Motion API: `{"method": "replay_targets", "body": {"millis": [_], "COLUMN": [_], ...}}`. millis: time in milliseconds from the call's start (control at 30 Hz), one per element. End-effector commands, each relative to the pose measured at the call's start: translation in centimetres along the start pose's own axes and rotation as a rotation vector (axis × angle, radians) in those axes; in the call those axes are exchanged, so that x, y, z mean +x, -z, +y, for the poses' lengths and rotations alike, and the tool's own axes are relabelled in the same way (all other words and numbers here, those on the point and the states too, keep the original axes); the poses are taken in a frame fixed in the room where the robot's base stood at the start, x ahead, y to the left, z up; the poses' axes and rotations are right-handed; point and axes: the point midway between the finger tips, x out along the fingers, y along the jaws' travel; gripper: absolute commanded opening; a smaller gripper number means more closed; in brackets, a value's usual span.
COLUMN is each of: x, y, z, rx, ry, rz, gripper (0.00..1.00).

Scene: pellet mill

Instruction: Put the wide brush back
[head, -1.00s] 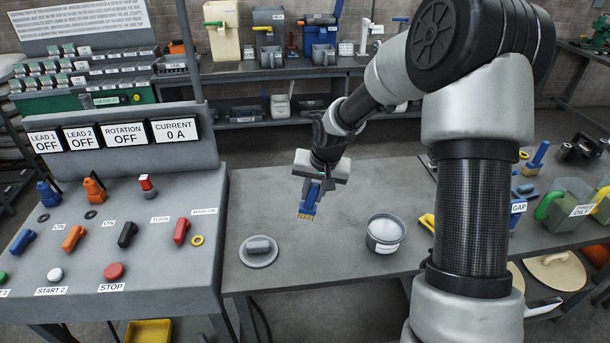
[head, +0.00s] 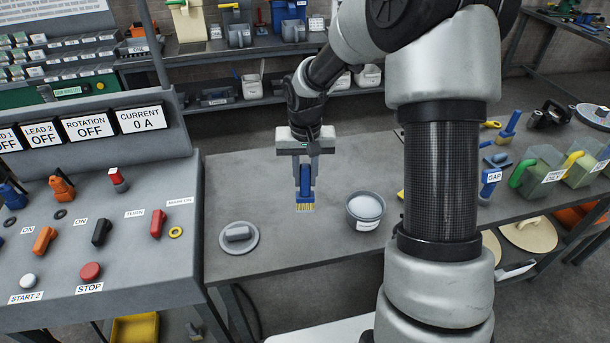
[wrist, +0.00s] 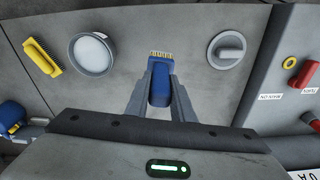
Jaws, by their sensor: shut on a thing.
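A blue brush with yellow bristles (head: 305,205) is held upright, bristles down, above the grey workbench (head: 270,170). My gripper (head: 305,185) is shut on its blue handle. In the wrist view the brush (wrist: 160,82) sits between the two fingers, bristle end away from the palm. The bristles appear clear of the bench top. I cannot tell from its size alone whether this is the wide brush. A yellow brush (wrist: 43,56) lies at the left in the wrist view; in the head view my arm mostly hides it.
A round pot of pale material (head: 365,208) stands right of the held brush. A grey lid with a handle (head: 239,237) lies to its left. The control console (head: 120,235) borders the bench on the left. A blue GAP-labelled tool (head: 489,183) and clear jugs (head: 542,166) stand on the right.

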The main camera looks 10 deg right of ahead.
Motion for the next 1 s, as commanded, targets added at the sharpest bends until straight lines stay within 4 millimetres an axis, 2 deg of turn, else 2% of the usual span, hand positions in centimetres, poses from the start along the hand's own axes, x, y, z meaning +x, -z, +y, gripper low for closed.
{"method": "replay_targets", "body": {"millis": [33,533,1000], "x": [0.8,5.5,6.0], "y": [-0.1,-0.5,-0.5], "z": [0.0,-0.1,0.0], "rx": [0.0,-0.001,0.0], "ry": [0.0,0.0,0.0], "rz": [0.0,0.001,0.001], "gripper": [0.0,0.0,0.0]}}
